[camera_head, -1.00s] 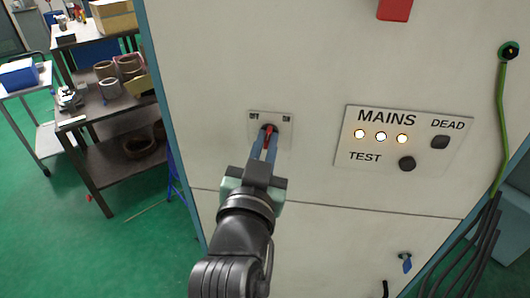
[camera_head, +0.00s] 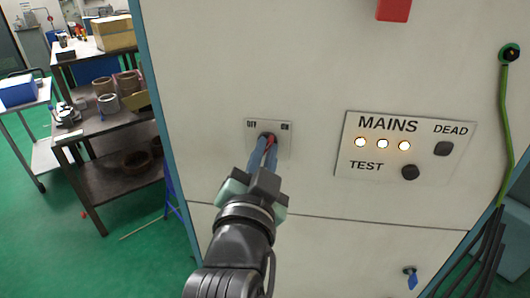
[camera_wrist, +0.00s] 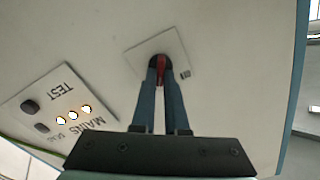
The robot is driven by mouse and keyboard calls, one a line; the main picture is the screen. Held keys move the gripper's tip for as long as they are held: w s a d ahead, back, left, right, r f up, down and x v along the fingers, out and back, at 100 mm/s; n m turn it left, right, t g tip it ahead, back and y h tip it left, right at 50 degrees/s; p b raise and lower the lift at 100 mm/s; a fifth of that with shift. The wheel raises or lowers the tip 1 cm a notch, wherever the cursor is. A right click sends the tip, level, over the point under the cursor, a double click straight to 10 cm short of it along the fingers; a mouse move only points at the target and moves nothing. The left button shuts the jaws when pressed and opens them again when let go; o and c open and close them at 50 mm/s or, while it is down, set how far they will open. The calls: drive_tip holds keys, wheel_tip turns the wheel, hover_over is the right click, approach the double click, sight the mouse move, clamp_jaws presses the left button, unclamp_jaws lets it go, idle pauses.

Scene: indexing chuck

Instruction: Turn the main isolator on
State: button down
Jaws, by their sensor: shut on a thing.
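The main isolator is a small light plate (camera_head: 283,149) on the cabinet front, marked OFF at upper left and ON at upper right. A red handle (camera_head: 272,141) sits at its middle over a dark round centre. My gripper (camera_head: 267,145) is shut on the red handle, its two blue-grey fingers reaching up from below. In the wrist view the handle (camera_wrist: 161,70) shows between the fingertips (camera_wrist: 160,75), in front of the plate (camera_wrist: 140,50). The fingers hide part of the handle, so its exact angle is hard to tell.
Right of the isolator is a MAINS panel (camera_head: 400,151) with three lit lamps, a TEST knob (camera_head: 410,172) and a DEAD button (camera_head: 443,148). A red block (camera_head: 394,9) sits above. A blue key-like part (camera_head: 411,278) is lower right. Shelving (camera_head: 115,185) stands left.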

drive_tip(key=c, duration=0.9)
unclamp_jaws()
drive_tip(key=shift+c, duration=0.2)
drive_tip(key=shift+s, duration=0.1)
drive_tip(key=s+a+p, duration=0.2)
drive_tip(key=s+p, duration=0.4)
drive_tip(key=s, duration=0.6)
drive_tip(key=shift+s, duration=0.35)
